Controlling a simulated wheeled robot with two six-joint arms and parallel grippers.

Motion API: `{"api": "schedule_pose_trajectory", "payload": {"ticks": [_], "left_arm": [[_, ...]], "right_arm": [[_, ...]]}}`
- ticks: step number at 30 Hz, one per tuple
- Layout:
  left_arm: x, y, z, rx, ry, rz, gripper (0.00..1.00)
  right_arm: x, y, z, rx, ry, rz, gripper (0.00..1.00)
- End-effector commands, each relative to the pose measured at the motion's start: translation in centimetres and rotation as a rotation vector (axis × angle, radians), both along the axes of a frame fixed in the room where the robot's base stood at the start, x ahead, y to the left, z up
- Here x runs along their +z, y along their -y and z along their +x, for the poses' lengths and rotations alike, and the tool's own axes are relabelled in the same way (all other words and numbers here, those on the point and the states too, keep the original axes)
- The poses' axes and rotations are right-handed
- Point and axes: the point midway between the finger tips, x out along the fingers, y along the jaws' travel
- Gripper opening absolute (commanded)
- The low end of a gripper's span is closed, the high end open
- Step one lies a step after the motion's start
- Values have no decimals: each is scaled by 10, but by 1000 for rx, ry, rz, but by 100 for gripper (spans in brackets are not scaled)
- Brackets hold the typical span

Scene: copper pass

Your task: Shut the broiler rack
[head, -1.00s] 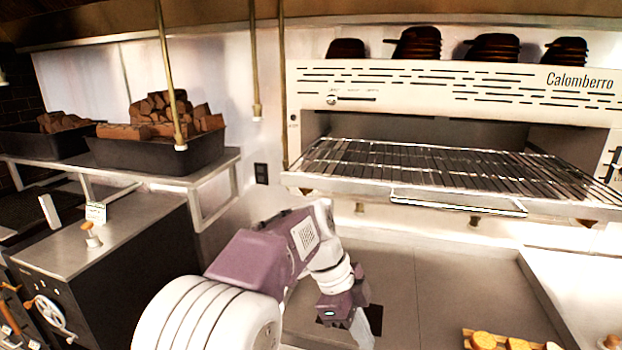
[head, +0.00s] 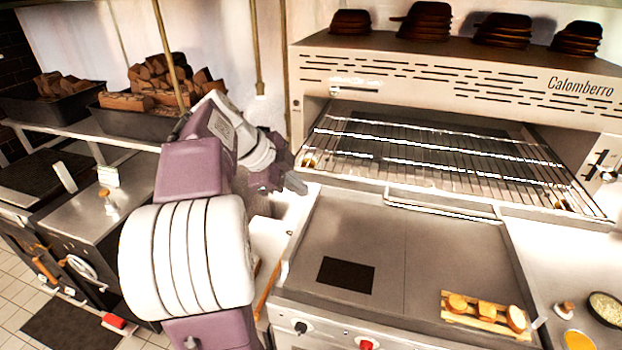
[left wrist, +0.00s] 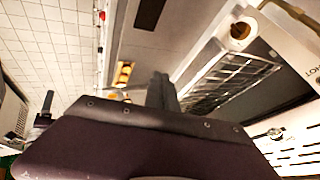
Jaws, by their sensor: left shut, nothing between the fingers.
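The broiler (head: 450,90) is a pale cabinet marked Calomberro, seen at the upper right of the head view. Its wire rack (head: 430,150) is pulled out past the cabinet front, with a long handle (head: 440,208) along its front edge. My left gripper (head: 297,183) is shut and empty, just left of the rack's left front corner. I cannot tell if it touches the rack. In the left wrist view, the dark fingers (left wrist: 161,90) are together and the rack (left wrist: 225,82) lies to their right. My right gripper is in neither view.
A flat griddle (head: 430,255) lies below the rack, with a wooden board (head: 470,316) of bread pieces on it. Stacks of dark pans (head: 425,22) stand on the broiler. A firewood tray (head: 135,122) sits on the left shelf.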

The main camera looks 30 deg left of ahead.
Motion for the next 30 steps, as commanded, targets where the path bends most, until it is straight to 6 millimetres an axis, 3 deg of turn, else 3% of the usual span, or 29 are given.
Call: {"api": "schedule_pose_trajectory", "payload": {"ticks": [4,7,12,30], "left_arm": [[-23,9,17,-4,-5,-4,0],[-20,3,34,-2,-4,-3,0],[-23,-3,52,-2,-2,0,0],[-29,-6,57,0,1,2,0]], "right_arm": [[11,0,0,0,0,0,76],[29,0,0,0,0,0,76],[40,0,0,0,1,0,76],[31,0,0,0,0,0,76]]}}
